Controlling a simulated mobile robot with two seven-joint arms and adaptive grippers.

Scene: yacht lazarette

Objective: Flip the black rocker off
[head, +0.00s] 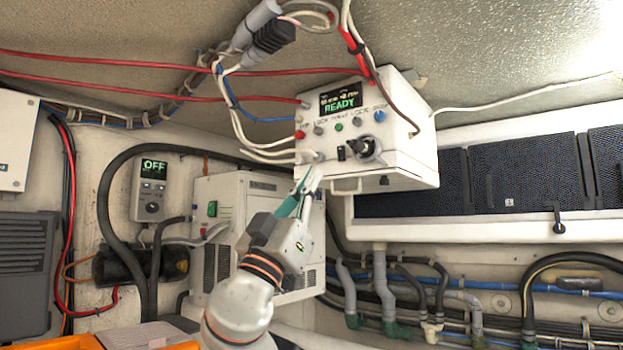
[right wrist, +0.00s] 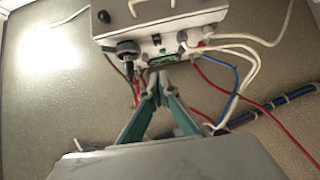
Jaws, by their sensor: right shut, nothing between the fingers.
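The black rocker (head: 341,153) is a small dark switch low on the front of the white control box (head: 405,150), just left of a large black rotary knob (head: 366,147). I cannot tell which way it is tipped. The box's screen reads READY. My right gripper (head: 312,180) is shut and empty, its tips below and left of the rocker, apparently apart from it. In the right wrist view the closed fingertips (right wrist: 158,80) point toward the box's (right wrist: 165,22) edge, with the knob (right wrist: 128,49) to their upper left. My left gripper is out of view.
White, blue and red cables (head: 238,115) hang left of the box. A white cabinet (head: 245,190) stands behind my right arm, and a small unit (head: 152,170) reading OFF is on the left wall.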

